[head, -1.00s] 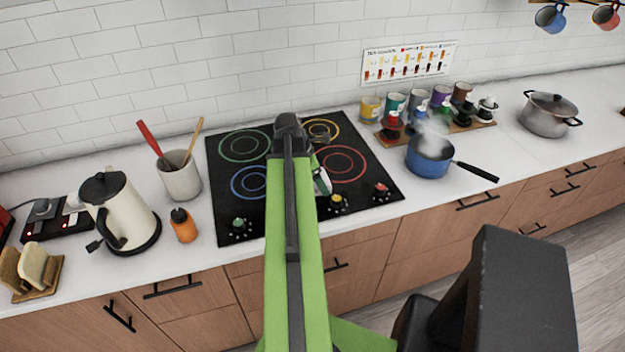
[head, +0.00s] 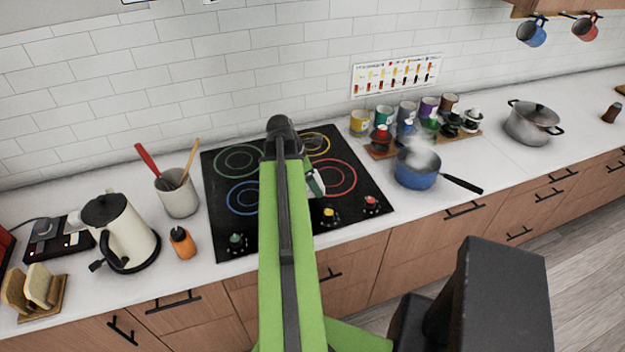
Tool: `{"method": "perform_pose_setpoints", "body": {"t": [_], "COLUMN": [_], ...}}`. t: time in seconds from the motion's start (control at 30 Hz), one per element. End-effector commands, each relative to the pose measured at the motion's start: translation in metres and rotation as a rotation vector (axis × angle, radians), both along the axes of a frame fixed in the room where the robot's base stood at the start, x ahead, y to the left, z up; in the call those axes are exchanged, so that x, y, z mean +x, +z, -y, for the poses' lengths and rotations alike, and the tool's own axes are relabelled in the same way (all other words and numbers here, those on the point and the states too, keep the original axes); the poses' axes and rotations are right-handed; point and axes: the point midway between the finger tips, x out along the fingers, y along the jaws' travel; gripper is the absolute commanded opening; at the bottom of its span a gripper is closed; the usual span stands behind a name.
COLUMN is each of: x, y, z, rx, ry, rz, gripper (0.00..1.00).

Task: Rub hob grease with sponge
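The black hob (head: 366,201) lies in the counter, with coloured ring burners and several coloured knobs along its front edge. My arm reaches over the hob and hides its middle strip. My gripper is at the far end of the arm, mostly hidden behind it, so its fingers cannot be made out. A small white and green thing (head: 315,183) shows just right of my arm over the hob; I cannot tell whether it is the sponge or whether it is held. No grease patch can be made out.
A steaming blue pan (head: 416,170) stands right of the hob, its handle pointing right. Behind it is a rack of cups and jars (head: 381,139). Left are a utensil crock (head: 178,196), an orange bottle (head: 182,243) and a cream kettle (head: 125,236). A steel pot (head: 533,126) stands far right.

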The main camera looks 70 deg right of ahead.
Motion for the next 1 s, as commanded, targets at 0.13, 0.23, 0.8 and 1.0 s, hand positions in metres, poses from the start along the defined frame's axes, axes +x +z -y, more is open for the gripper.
{"method": "perform_pose_setpoints", "body": {"t": [0.13,0.23,0.8,1.0], "x": [0.000,0.000,0.000,0.000], "y": [-0.001,0.003,0.026,-0.012], "z": [0.000,0.000,0.000,0.000], "rx": [0.000,0.000,0.000,0.000], "ry": [0.000,0.000,0.000,0.000], "rz": [0.000,0.000,0.000,0.000], "gripper": [0.53,0.53,0.53,0.53]}}
